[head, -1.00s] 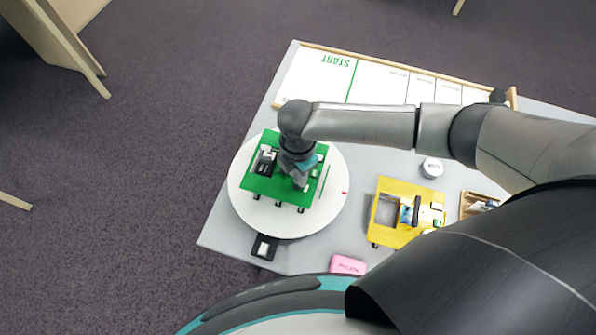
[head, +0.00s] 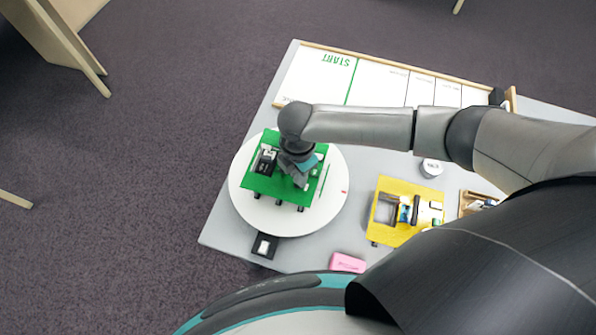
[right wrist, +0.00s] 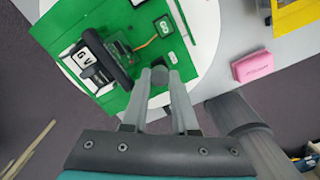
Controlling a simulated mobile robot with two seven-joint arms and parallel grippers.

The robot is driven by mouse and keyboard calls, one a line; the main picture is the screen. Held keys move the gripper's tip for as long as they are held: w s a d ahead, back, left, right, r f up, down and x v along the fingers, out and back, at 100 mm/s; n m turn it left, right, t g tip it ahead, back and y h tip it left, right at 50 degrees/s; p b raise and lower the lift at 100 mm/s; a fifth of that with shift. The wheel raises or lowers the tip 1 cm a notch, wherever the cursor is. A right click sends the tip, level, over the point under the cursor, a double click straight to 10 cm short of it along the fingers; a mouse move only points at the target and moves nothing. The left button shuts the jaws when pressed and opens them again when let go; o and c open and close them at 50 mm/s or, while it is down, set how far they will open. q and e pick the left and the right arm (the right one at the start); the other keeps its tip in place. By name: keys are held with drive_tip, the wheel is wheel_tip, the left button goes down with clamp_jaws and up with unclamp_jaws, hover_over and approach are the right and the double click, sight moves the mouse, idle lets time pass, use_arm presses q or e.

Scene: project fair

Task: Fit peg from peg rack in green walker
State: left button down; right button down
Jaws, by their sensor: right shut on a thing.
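The green walker (head: 258,187) is a flat green board with a black battery-like block and small parts on top. It sits on a white round turntable (head: 242,207). My right gripper (head: 302,180) is low over the right part of the board. In the right wrist view the board (right wrist: 62,28) lies beyond the fingers. The right gripper (right wrist: 160,78) is shut on a small peg, mostly hidden between the fingertips. I cannot tell whether the peg is in a hole. The peg rack cannot be made out for certain. My left gripper is not in view.
A yellow walker (head: 388,236) stands to the right, with a wooden box (head: 464,207) beyond it. A pink block (head: 347,262), a black tray (head: 264,246) and a white round tub (head: 431,168) lie on the grey table (head: 222,226). A white START board (head: 320,75) is at the back.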

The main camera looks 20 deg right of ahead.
drive_tip(key=shift+f, duration=0.5)
drive_tip(key=shift+f, duration=0.3)
idle(1.6)
drive_tip(key=c, duration=0.6)
unclamp_jaws()
drive_tip(key=shift+r, duration=0.15)
drive_tip(key=shift+r+p, duration=3.65)
drive_tip(key=shift+p, duration=0.35)
